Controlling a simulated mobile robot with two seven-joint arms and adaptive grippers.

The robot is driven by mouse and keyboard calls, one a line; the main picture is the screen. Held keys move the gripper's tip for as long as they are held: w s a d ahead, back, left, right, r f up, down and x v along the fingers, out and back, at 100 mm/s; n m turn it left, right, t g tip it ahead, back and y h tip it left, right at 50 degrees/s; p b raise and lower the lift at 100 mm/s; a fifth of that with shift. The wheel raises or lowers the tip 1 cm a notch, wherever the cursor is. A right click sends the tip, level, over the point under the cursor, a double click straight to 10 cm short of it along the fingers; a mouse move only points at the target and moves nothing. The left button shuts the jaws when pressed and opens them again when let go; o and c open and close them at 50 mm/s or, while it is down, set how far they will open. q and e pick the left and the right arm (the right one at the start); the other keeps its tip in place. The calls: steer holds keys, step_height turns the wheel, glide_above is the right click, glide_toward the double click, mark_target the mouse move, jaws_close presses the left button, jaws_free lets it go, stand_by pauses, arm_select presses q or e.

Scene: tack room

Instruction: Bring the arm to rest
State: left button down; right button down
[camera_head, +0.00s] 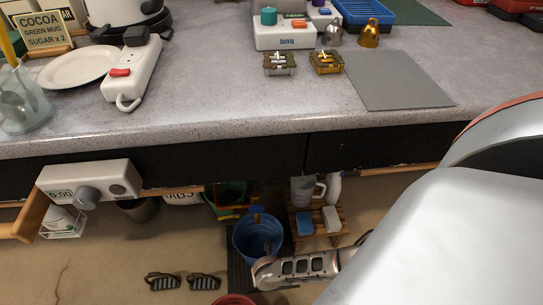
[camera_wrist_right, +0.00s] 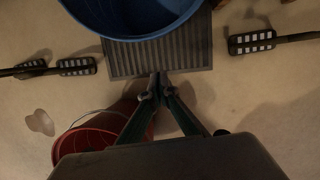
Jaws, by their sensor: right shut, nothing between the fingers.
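In the wrist view my right gripper (camera_wrist_right: 157,88) points down over the floor area with its two fingertips together and nothing between them. It is over the near edge of a dark ribbed mat (camera_wrist_right: 160,60), beside a red bucket (camera_wrist_right: 85,150) at the left and short of a blue bucket (camera_wrist_right: 135,22) at the top. In the head view my right arm (camera_head: 305,265) reaches low in front of the counter, just below the blue bucket (camera_head: 258,256); its fingers are not visible there. My left gripper is in neither view.
The counter (camera_head: 215,90) crosses the head view, with a white power strip (camera_head: 131,72), a plate (camera_head: 78,67) and a grey mat (camera_head: 395,80) on it. A wooden stand (camera_head: 318,239) is below it. Dark slotted pieces (camera_head: 162,282) lie on the open floor at the left.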

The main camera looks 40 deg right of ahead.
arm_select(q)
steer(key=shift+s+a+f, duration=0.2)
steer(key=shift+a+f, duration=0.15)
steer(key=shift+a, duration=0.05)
arm_select(e)
steer(key=shift+v, duration=0.8)
